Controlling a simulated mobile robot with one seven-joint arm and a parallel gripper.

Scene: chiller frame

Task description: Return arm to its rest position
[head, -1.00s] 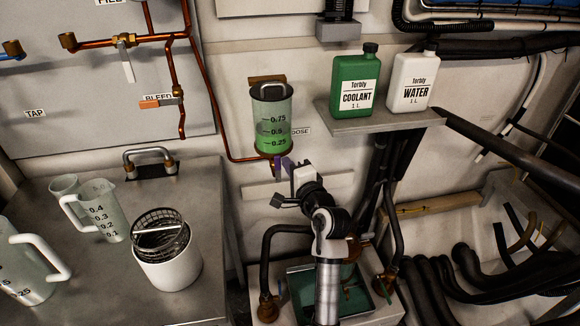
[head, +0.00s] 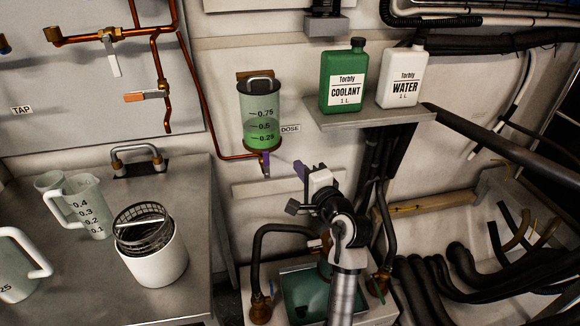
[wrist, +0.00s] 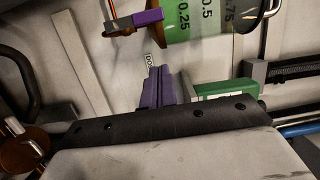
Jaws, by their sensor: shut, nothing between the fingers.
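My gripper shows in the head view (head: 299,169) as purple fingers on a white and black wrist, in front of the back wall. In the wrist view its two purple fingers (wrist: 158,88) lie together, shut with nothing between them. The dose cylinder (head: 260,105) is to the left and above it, part filled with green liquid. The purple valve handle (head: 265,164) hangs under the cylinder, apart from my fingers.
A shelf (head: 370,117) above right carries a green coolant bottle (head: 343,80) and a white water bottle (head: 401,82). Black hoses (head: 262,260) and a green-filled basin (head: 302,296) are around my arm. Jugs (head: 87,208) and a white pot with a strainer (head: 155,262) stand on the left bench.

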